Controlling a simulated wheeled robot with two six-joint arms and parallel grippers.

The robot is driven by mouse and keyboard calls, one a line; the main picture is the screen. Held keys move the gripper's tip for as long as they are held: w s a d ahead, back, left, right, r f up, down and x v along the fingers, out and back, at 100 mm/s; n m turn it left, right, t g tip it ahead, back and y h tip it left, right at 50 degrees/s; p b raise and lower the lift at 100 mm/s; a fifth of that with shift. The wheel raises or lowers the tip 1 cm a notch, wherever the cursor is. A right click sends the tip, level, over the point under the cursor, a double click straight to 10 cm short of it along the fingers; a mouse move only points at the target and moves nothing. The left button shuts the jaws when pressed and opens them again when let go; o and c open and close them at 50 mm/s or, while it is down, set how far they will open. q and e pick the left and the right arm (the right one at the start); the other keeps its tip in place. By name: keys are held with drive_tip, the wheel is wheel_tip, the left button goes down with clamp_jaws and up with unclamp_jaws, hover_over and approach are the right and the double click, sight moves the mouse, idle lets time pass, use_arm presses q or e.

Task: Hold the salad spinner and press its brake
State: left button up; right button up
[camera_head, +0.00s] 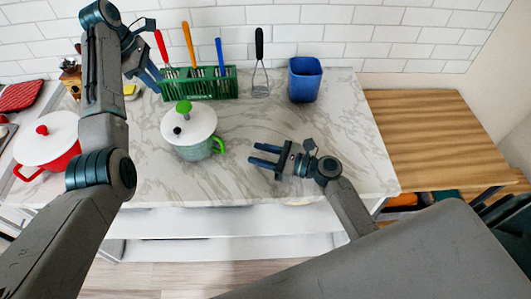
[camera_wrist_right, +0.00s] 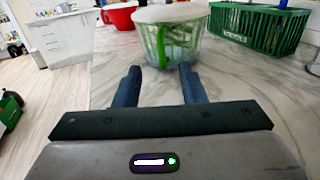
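The salad spinner stands upright on the marble counter, with a pale green see-through bowl (camera_head: 190,151), a white lid (camera_head: 202,122), a green knob (camera_head: 184,107) and a small black button (camera_head: 177,130) on the lid. Its green side handle (camera_head: 219,145) points right. My right gripper (camera_head: 258,155) is open and empty, to the right of the handle and apart from it. In the right wrist view the spinner (camera_wrist_right: 180,42) stands beyond the parted fingers (camera_wrist_right: 160,85). My left gripper (camera_head: 155,82) is raised behind and left of the spinner, seemingly open and empty.
A green rack (camera_head: 205,88) with several utensils stands behind the spinner. A black-handled whisk (camera_head: 260,75) and a blue container (camera_head: 304,80) are at the back right. A red pot with a white lid (camera_head: 50,140) is at the left. The counter right of the spinner is mostly clear.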

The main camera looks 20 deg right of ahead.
drive_tip(key=x, duration=0.9)
drive_tip(key=shift+w+a, duration=0.2)
clamp_jaws()
drive_tip(key=shift+c, duration=0.9)
unclamp_jaws()
drive_tip(key=shift+c, duration=0.4)
clamp_jaws()
